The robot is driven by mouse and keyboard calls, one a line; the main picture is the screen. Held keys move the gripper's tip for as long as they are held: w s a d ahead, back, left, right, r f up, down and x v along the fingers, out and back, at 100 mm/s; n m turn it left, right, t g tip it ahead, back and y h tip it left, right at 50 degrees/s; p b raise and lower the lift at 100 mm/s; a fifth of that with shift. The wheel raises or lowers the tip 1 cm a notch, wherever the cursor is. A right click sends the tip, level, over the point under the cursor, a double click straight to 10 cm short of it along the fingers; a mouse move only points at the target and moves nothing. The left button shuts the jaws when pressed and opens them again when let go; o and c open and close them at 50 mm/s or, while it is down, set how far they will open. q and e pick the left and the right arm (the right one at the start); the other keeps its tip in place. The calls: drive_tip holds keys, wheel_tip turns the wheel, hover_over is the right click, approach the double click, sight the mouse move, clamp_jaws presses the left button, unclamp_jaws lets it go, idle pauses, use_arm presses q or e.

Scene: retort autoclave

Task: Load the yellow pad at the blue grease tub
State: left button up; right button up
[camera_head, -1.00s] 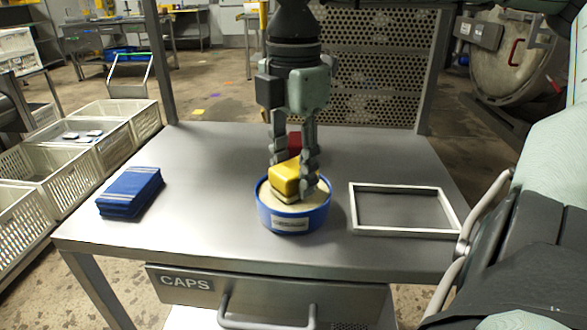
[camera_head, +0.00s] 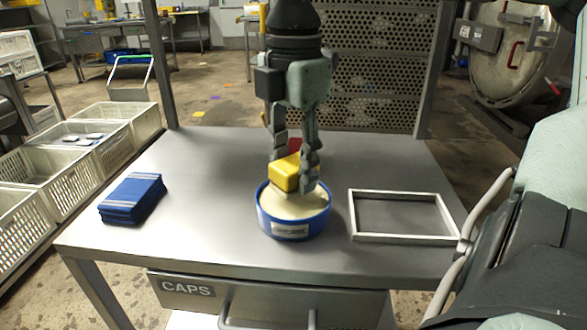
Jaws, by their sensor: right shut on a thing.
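The blue grease tub (camera_head: 268,223) stands on the metal table and is filled with pale grease. My right gripper (camera_head: 297,172) points down over the tub and is shut on the yellow pad (camera_head: 284,175). The pad is held just above the grease, and its lower part looks pale. From this angle I cannot tell whether its underside still touches the grease. The fingers hide the pad's right side. My left gripper is not in view.
A stack of blue cloths (camera_head: 132,198) lies at the table's left. An empty metal frame (camera_head: 401,237) lies to the right of the tub. A red object (camera_head: 294,146) shows partly behind the gripper. A drawer marked CAPS (camera_head: 189,288) is below the tabletop (camera_head: 210,240).

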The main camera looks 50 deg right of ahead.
sight(293, 162)
drive_tip(key=shift+r+p, duration=1.15)
drive_tip(key=shift+r, duration=1.3)
drive_tip(key=shift+f+b, duration=1.85)
drive_tip(key=shift+f, duration=1.7)
